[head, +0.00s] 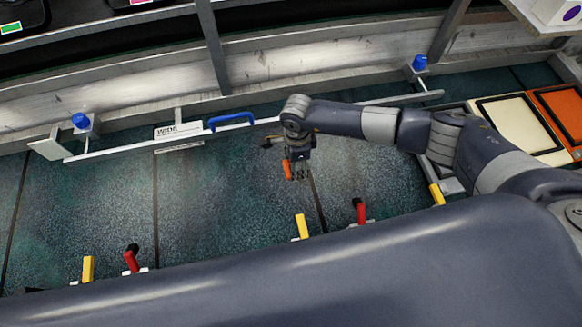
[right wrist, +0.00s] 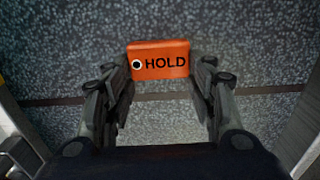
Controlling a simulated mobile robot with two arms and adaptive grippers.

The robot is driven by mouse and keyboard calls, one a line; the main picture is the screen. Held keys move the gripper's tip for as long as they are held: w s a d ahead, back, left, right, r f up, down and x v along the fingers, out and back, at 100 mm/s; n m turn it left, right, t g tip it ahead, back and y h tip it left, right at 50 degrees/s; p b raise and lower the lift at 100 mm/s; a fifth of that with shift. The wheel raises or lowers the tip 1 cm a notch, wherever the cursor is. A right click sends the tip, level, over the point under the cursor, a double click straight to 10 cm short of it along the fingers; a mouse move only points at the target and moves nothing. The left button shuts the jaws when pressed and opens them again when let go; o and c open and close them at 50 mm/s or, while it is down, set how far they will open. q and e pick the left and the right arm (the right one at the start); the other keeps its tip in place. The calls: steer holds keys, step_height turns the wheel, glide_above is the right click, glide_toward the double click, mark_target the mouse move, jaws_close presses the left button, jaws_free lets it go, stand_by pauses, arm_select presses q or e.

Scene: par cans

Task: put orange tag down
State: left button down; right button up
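The orange tag (right wrist: 160,60) has a dark eyelet and the word HOLD on it. In the right wrist view it spans the gap between the two fingertips of my right gripper (right wrist: 162,75), one finger at each side edge. In the head view the tag (head: 287,169) shows as a small orange piece at my right gripper (head: 300,172), over the dark speckled surface (head: 230,205). I cannot tell how far it is above the surface. My left gripper is not in view.
A white rail (head: 110,151) with a blue handle (head: 231,120) and blue knobs (head: 420,63) runs behind the gripper. Yellow (head: 302,226) and red (head: 131,260) upright pieces stand in front. Cream (head: 513,122) and orange (head: 564,110) framed panels lie at right. The left surface is clear.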

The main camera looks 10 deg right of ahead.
steer(key=shift+c, duration=0.4)
steer(key=shift+r, duration=0.15)
steer(key=s+d+r+n, duration=0.2)
steer(key=s+r+n, duration=0.1)
steer(key=r+n, duration=0.3)
steer(key=s+d+r+n+b, duration=0.1)
steer(key=s+d+r+n, duration=0.2)
steer(key=r+n, duration=0.3)
steer(key=s+d+r+n+b, duration=0.1)
steer(key=s+r+n, duration=0.3)
steer(key=r, duration=0.9)
steer(key=shift+d+r+n, duration=0.4)
steer(key=shift+d+n, duration=0.5)
steer(key=shift+n, duration=0.1)
